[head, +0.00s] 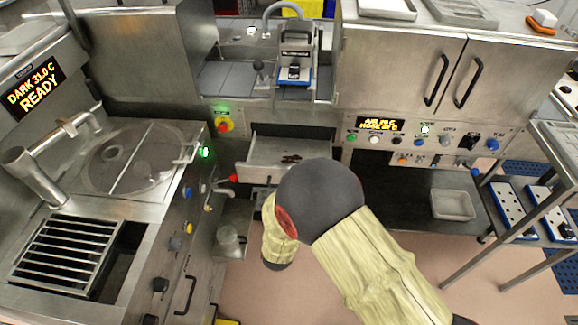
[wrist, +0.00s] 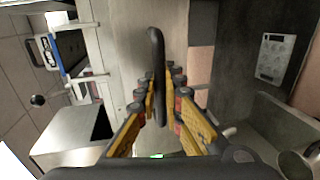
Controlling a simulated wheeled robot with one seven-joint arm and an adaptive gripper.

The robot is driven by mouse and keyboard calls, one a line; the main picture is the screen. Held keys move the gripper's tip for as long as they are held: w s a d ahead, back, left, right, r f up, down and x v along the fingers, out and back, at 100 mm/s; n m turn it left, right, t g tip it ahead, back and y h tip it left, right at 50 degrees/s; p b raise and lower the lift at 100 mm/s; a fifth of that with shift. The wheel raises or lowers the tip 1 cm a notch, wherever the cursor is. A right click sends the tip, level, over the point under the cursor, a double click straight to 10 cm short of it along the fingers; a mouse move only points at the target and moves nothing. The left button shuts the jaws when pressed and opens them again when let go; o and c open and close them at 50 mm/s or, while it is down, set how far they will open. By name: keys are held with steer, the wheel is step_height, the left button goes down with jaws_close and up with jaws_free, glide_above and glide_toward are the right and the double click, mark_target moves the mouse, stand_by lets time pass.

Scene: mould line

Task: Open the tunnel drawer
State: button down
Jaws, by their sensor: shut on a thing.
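The tunnel drawer (head: 262,147) is a pale metal drawer below the middle machine in the head view. It stands partly out, and a few small brown pieces (head: 291,159) lie inside it. My arm hides much of its front and its handle there. In the wrist view, a dark bar handle (wrist: 156,62) stands out from a grey metal front (wrist: 177,45). My gripper (wrist: 158,108) has its yellow fingers on both sides of this handle and is shut on it. My gripper is hidden behind my arm in the head view.
A kettle station (head: 130,155) with side knobs and a tap stands at the left. A cabinet (head: 400,70) with a control panel (head: 440,138) is at the right. A grey bin (head: 452,205) sits on the low shelf. The pink floor (head: 300,275) in front is clear.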

steer(key=shift+f+p+v, duration=0.15)
steer(key=shift+v, duration=0.55)
steer(key=shift+f+p+v, duration=0.15)
steer(key=shift+v, duration=0.55)
steer(key=shift+s, duration=0.1)
steer(key=c, duration=2)
jaws_free()
steer(key=shift+o, duration=0.2)
steer(key=v, duration=1.2)
